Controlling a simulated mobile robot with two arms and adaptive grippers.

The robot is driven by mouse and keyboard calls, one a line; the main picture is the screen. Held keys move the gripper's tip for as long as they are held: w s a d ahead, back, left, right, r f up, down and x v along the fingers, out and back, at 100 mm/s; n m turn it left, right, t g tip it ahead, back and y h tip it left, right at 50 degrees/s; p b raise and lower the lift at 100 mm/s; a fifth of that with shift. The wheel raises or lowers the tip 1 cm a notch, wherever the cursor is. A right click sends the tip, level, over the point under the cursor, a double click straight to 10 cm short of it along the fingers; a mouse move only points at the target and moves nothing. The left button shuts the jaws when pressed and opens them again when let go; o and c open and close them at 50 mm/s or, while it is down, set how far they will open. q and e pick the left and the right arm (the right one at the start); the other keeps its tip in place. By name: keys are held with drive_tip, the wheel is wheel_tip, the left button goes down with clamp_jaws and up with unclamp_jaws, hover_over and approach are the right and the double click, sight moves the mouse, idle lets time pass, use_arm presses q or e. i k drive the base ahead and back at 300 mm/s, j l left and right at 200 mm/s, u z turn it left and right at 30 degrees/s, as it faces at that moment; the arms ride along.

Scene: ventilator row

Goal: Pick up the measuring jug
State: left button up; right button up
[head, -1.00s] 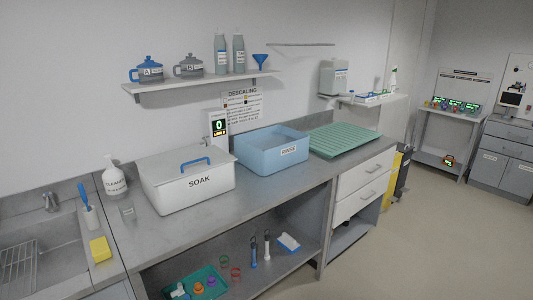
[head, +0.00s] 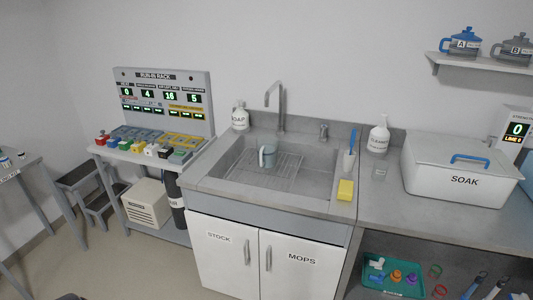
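A jug-like vessel (head: 270,157), grey and see-through with a pale handle on its left, stands upright on the wire rack in the sink basin (head: 230,182). It looks like the measuring jug, but any markings are too small to tell. Neither of my grippers is in view.
A tap (head: 281,105) rises behind the basin. A soap bottle (head: 240,116), yellow sponge (head: 345,190), brush cup (head: 348,162), cleaner bottle (head: 378,138) and small clear cup (head: 380,171) stand around it. The white SOAK box (head: 460,180) is at right. Floor before the cabinet looks clear.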

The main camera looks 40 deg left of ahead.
sight(268, 145)
drive_tip(key=j+z, duration=0.1)
drive_tip(key=z, duration=0.3)
drive_tip(key=k+j+z, duration=0.1)
drive_tip(key=j+z, duration=0.15)
drive_tip(key=j, duration=0.2)
drive_tip(key=k+j+z, duration=0.2)
drive_tip(key=j, duration=0.2)
drive_tip(key=k+j+z, duration=0.1)
drive_tip(key=j+z, duration=0.15)
drive_tip(key=j, duration=0.15)
